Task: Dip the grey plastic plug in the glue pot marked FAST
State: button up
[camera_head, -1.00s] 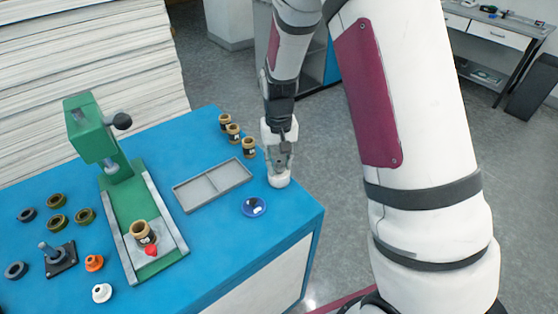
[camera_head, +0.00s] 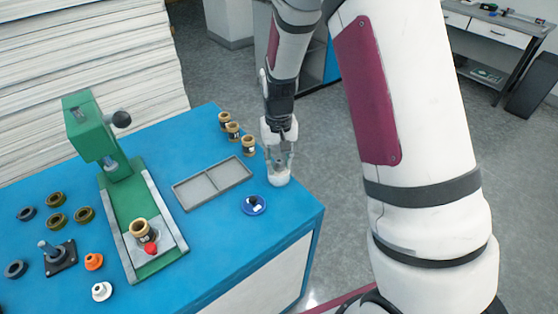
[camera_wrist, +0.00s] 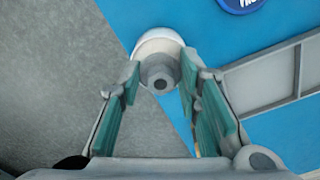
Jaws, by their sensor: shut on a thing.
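My gripper (camera_head: 279,164) points down near the right corner of the blue table. Its fingers are shut on a small grey plug (camera_wrist: 159,74), seen end-on with a dark hole. The plug is directly over or in a white round pot-like thing (camera_head: 279,179); I cannot tell how deep. The white thing also shows behind the plug in the wrist view (camera_wrist: 158,37). A round blue pot (camera_head: 253,205) stands to its left, with a dark spot in its middle. White letters on it are cut off in the wrist view (camera_wrist: 240,4) and I cannot read them.
A grey divided tray (camera_head: 212,184) lies left of my gripper. Several brown labelled pieces (camera_head: 233,131) stand behind it. A green press (camera_head: 130,200) holds another brown piece. Rings and small orange and white parts (camera_head: 102,291) lie further left. The table's right edge is close.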

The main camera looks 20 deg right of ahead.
jog(key=shift+r+p, duration=1.45)
jog(key=shift+r, duration=2.05)
